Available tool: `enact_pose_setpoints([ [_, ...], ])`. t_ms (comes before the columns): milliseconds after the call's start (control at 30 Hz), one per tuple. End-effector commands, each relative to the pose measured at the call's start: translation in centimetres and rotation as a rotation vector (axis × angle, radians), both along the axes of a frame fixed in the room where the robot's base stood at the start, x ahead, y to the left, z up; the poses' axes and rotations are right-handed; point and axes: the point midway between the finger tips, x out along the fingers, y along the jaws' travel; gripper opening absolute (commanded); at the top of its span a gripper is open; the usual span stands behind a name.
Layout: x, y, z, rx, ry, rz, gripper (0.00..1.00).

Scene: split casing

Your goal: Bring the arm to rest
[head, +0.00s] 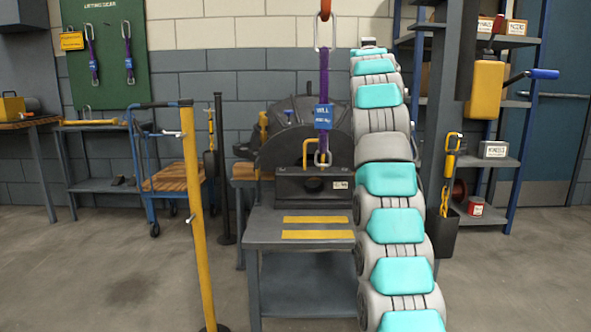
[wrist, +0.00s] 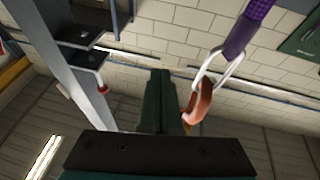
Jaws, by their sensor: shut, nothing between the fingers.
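My arm (head: 393,225) stretches up and away in the head view, with its far end near the top. My gripper (wrist: 160,75) shows in the wrist view with its dark fingers together and nothing between them. An orange hook (wrist: 201,100) is just right of the fingers, apart from them as far as I can tell. In the head view the hook (head: 325,8) carries a steel link and a purple sling (head: 323,75) with a blue tag. The sling's lower link is at the yellow handle (head: 305,152) of a dark block (head: 300,187).
A grey table (head: 265,232) with yellow stripes stands below the block; a rounded dark casing (head: 285,125) is behind. A yellow post (head: 197,220) stands left. A yellow control box (head: 485,90) with a blue-gripped lever and shelves (head: 490,163) are at right. Floor is clear at far right.

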Motion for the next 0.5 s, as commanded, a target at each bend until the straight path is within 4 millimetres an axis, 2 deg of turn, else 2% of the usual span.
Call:
enact_pose_setpoints([
  [167, 1.1, 0.0, -2.9, 0.014, 0.199, 0.01, 0.0],
  [200, 1.3, 0.0, -4.1, 0.018, 0.247, 0.013, 0.0],
  [367, 0.5, 0.1, -8.1, 0.03, 0.427, 0.02, 0.0],
  [500, -1.3, 0.3, -12.2, 0.04, 0.582, 0.028, 0.0],
])
